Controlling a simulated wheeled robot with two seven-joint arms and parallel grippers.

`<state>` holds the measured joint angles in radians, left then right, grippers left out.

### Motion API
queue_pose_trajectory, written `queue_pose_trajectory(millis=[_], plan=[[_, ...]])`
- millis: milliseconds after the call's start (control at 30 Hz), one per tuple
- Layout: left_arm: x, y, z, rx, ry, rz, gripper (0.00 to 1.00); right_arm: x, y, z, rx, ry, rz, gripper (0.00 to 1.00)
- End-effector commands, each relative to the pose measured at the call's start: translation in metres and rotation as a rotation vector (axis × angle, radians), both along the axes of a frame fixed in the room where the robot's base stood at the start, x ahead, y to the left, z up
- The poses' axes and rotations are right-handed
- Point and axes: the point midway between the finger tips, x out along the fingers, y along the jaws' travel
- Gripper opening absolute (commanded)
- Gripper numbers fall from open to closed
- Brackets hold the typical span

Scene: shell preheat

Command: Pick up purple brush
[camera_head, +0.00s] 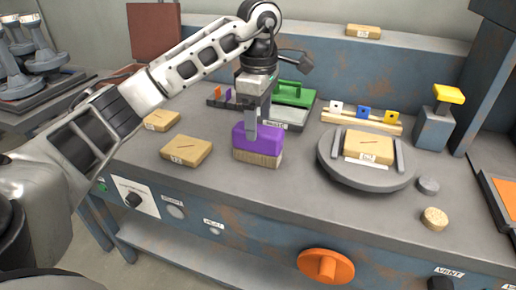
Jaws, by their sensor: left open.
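The purple brush (267,141) has a purple block top and tan bristles and stands upright, bristles down, on the grey workbench (300,186). My left gripper (251,125) comes down over the brush from above, with a finger in front of the purple block's near face. It is open, and the far finger is hidden, so I cannot tell whether it touches the brush. My right gripper is out of the picture.
Tan boxes (186,151) lie left of the brush. A round grey turntable (366,179) carrying a box stands to the right. A green-handled tray (294,94) is behind. An orange knob (326,265) is on the front panel. The bench front near the brush is clear.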

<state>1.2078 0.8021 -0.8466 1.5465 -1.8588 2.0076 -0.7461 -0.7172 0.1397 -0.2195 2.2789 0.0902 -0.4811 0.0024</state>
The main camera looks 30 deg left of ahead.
Motion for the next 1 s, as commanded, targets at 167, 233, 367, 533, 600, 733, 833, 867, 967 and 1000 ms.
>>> queue_pose_trajectory(millis=[167, 233, 367, 533, 600, 733, 833, 867, 967, 1000], plan=[[-0.001, 0.000, -0.013, 0.001, 0.002, -0.001, 0.67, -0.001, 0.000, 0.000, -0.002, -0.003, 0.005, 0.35], [-0.002, 0.000, -0.024, 0.000, 0.003, -0.002, 0.67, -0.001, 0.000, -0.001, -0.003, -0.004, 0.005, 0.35], [-0.003, 0.001, -0.044, 0.000, 0.002, -0.001, 0.67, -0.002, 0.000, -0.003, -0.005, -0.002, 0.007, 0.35], [-0.003, 0.001, -0.055, 0.000, 0.000, -0.001, 0.67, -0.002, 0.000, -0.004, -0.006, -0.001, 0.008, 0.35], [-0.002, 0.001, -0.055, 0.000, -0.001, -0.001, 0.67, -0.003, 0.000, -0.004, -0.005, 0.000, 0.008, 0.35], [-0.002, 0.001, -0.055, -0.001, -0.001, -0.001, 0.67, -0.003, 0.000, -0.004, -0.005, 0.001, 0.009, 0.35], [-0.002, 0.001, -0.055, -0.001, -0.001, -0.001, 0.39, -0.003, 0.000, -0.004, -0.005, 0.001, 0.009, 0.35], [-0.002, 0.001, -0.055, -0.001, -0.001, -0.001, 0.31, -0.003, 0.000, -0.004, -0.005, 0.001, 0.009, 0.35], [-0.002, 0.001, -0.055, -0.001, -0.001, -0.001, 0.14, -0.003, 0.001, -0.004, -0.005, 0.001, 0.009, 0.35], [-0.002, 0.001, -0.054, -0.001, -0.002, -0.001, 0.14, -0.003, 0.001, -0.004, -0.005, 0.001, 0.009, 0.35]])
